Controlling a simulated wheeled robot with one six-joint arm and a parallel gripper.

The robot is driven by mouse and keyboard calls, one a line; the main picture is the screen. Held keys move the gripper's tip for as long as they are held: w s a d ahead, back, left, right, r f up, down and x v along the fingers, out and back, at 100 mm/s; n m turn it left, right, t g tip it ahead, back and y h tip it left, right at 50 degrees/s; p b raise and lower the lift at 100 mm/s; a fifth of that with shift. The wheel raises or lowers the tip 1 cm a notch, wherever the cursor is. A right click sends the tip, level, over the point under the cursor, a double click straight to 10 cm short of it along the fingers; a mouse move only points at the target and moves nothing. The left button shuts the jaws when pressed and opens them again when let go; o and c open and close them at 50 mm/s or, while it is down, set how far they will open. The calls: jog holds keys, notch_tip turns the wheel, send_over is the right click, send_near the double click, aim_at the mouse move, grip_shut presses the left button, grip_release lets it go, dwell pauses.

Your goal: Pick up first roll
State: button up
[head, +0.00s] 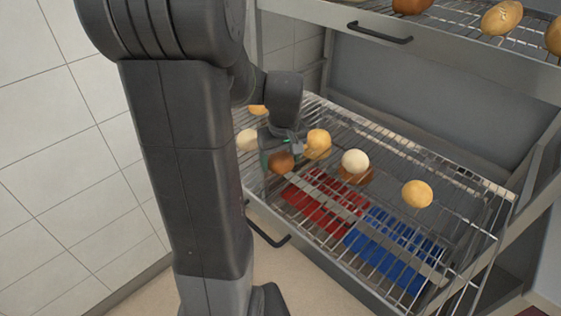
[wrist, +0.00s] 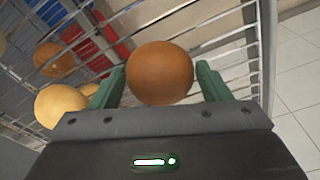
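A round brown roll (wrist: 160,73) sits between the two green fingers of my gripper (wrist: 161,77) in the wrist view. The fingers stand on either side of it, close to its edges. Whether they press on it I cannot tell. In the head view the brown roll (head: 281,161) is just below my gripper (head: 283,147), over the left front part of the wire rack (head: 404,143). Whether the roll rests on the wires or is held off them is not clear.
A golden roll (head: 318,141), a pale roll (head: 354,160) and another golden roll (head: 417,194) lie to the right. An upper shelf (head: 450,50) with handle (head: 380,34) overhangs the back.

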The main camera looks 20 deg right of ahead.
jog(key=c, duration=0.7)
jog(key=shift+o, duration=0.2)
